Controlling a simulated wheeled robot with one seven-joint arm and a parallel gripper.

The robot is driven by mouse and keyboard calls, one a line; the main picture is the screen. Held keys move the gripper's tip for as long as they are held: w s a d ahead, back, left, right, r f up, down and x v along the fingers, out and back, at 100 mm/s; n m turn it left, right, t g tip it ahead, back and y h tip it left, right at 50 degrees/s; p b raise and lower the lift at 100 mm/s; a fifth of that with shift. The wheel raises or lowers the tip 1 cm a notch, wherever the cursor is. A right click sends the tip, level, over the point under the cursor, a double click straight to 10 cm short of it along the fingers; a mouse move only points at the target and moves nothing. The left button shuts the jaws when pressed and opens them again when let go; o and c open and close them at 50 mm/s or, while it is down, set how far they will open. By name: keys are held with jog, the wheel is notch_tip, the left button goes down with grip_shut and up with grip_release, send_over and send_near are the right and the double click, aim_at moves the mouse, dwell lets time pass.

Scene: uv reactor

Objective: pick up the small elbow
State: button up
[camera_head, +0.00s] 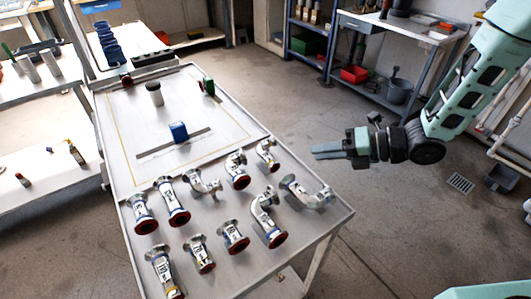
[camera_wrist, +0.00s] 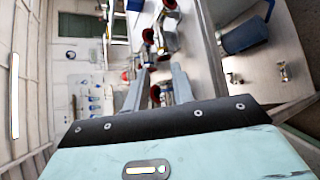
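Several shiny metal elbows with flanged ends stand among pipe fittings on the near half of the table. The smallest-looking elbow (camera_head: 267,154) is at the back right of the group, with another elbow (camera_head: 237,170) to its left and one more (camera_head: 202,186) further left. Larger elbows stand nearer the right edge (camera_head: 306,192) and in the front right (camera_head: 266,218). My gripper (camera_head: 318,151) is out to the right of the smallest-looking elbow, apart from it, pointing left. In the wrist view its two fingers (camera_wrist: 158,78) are spread with nothing held between them; fittings show beyond.
Straight flanged spools (camera_head: 174,202) stand at the left and front of the table (camera_head: 132,165). A blue block (camera_head: 179,132) and a dark-topped cylinder (camera_head: 154,94) stand further back. Shelving (camera_head: 340,22) is at the back right.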

jog(key=p, duration=0.2)
send_near(270, 155)
jog(key=s+a, duration=0.1)
jog(key=s+a+r, duration=0.1)
jog(key=a, duration=0.1)
jog(key=s+a, duration=0.1)
jog(key=shift+s+a+r, duration=0.2)
jog(key=shift+a+r, duration=0.1)
jog(key=shift+a, duration=0.1)
jog(key=shift+p+x, duration=0.65)
jog(key=shift+x, duration=1.6)
jog(key=shift+w, duration=0.2)
grip_shut()
